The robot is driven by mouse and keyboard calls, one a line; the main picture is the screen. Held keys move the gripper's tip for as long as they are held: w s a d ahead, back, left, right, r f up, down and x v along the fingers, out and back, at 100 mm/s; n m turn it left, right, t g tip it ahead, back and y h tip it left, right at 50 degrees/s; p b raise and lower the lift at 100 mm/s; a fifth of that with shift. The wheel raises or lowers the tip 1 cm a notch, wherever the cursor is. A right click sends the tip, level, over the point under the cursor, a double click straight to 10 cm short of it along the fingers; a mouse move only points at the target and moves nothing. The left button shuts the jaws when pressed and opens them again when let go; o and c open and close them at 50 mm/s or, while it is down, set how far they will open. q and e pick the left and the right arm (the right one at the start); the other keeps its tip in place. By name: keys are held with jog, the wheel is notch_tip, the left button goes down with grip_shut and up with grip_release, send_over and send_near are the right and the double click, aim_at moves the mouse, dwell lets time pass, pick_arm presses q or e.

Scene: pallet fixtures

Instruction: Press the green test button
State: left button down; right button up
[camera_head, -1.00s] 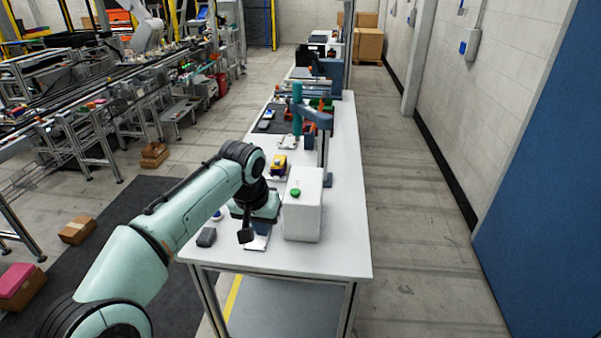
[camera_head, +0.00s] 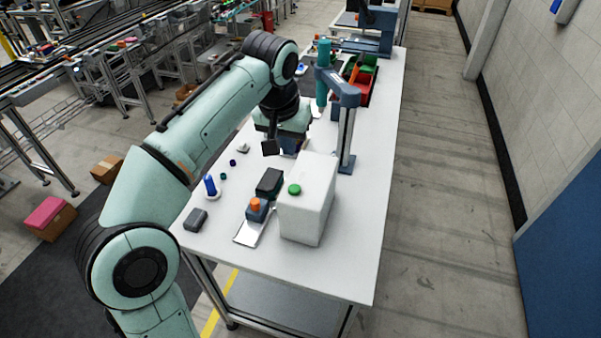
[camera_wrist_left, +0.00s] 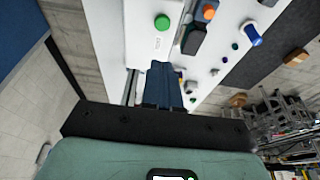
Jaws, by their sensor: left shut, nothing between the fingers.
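The green test button (camera_head: 294,189) is on top of a white box (camera_head: 308,215) near the front of the table. In the left wrist view the green button (camera_wrist_left: 162,22) shows near the top edge, beyond my fingertips. My left gripper (camera_wrist_left: 161,66) is shut and empty, its fingers together and apart from the button in that picture. My right gripper is not in view.
Left of the box are an orange button on a blue base (camera_head: 256,208), a black block (camera_head: 269,182), a grey block (camera_head: 195,220) and a blue cylinder (camera_head: 210,186). A post with a teal cylinder (camera_head: 323,75) stands behind. The table's right edge is clear beside the box.

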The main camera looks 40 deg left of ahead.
pick_arm(q)
jog(key=shift+s, duration=0.2)
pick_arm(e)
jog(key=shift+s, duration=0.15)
pick_arm(q)
jog(key=b, duration=0.3)
send_near(295, 187)
jog(key=x, duration=0.5)
jog(key=shift+w+f, duration=0.1)
jog(key=shift+w, duration=0.15)
jog(key=shift+f, duration=0.6)
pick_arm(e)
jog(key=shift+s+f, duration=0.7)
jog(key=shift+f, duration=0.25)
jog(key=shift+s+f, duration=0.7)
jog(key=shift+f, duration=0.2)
pick_arm(q)
jog(key=shift+f, duration=0.1)
